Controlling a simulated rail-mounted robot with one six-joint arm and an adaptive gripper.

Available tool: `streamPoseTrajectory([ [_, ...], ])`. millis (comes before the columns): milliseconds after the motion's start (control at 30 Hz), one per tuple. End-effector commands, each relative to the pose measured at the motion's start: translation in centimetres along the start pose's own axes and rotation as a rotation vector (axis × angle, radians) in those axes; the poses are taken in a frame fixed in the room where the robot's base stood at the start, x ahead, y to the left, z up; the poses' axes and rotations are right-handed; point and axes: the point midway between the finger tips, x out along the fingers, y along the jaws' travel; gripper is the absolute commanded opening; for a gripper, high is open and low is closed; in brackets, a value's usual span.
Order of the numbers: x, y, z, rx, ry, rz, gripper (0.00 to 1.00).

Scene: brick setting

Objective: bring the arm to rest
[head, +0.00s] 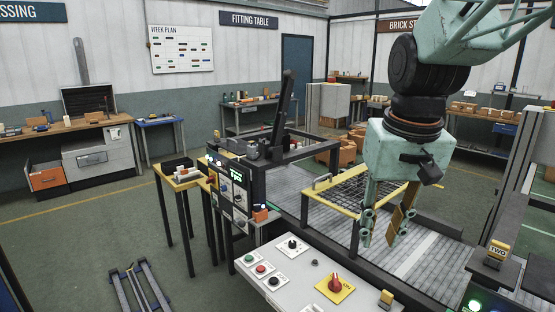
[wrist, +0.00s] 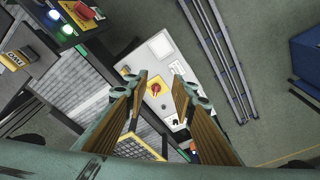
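My gripper (head: 387,232) hangs at the right of the head view, pointing down, its two fingers apart with nothing visible between them. It hangs in front of the yellow-framed mesh guard, above the slatted bed. In the wrist view my gripper (wrist: 158,84) also shows both fingers spread, with brown pads facing each other. Between and beyond the fingertips lies the grey control panel with its red knob on a yellow plate (wrist: 155,89). No object is held.
The control panel (head: 312,291) stands in front, its red knob (head: 335,284) near the gripper. The yellow-framed guard (head: 345,208) is behind the fingers. Green floor (head: 90,235) is free at left, apart from blue-grey rails (head: 140,288).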

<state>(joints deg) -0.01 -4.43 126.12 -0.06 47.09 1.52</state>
Motion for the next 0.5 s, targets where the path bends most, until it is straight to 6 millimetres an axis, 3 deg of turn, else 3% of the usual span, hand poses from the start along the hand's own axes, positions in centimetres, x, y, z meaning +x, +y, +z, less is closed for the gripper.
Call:
streamPoseTrajectory([
  [500,-4.2,0.2,7.6,-0.009,0.052,-0.001,0.24],
])
